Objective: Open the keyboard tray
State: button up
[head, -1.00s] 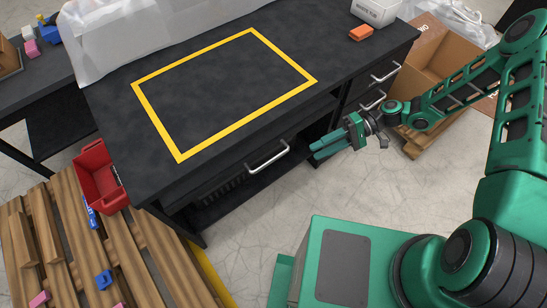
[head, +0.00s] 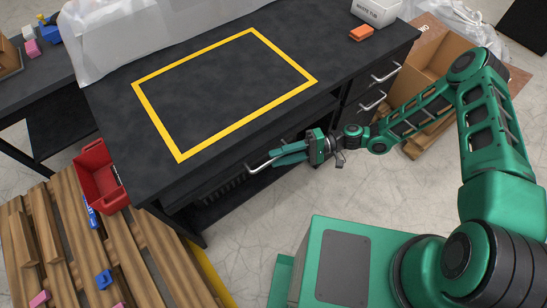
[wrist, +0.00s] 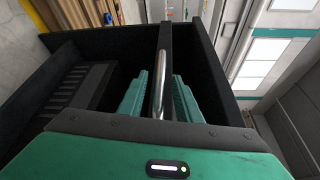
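The keyboard tray (head: 225,176) is a dark front under the black desk top, with a silver bar handle (head: 256,168). How far out it sits is hard to tell. My gripper (head: 280,156) is at the right part of the handle, fingers pointing left and covering some of it. In the wrist view the handle (wrist: 159,88) runs between my two green fingers (wrist: 160,95), with small gaps on both sides. The fingers look open around the bar, not clamped. A dark ribbed keyboard-like object (wrist: 84,92) shows at the left in the wrist view.
The desk top (head: 110,105) carries a yellow taped rectangle, an orange block (head: 361,33) and a white box (head: 376,10). Drawers with handles (head: 373,100) are right of the tray. A red bin (head: 98,178) and wooden pallet (head: 70,250) stand left. The floor before the tray is clear.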

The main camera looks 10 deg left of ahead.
jog(key=shift+x, duration=1.35)
grip_shut()
jog(key=shift+d, duration=0.1)
jog(key=shift+s, duration=0.1)
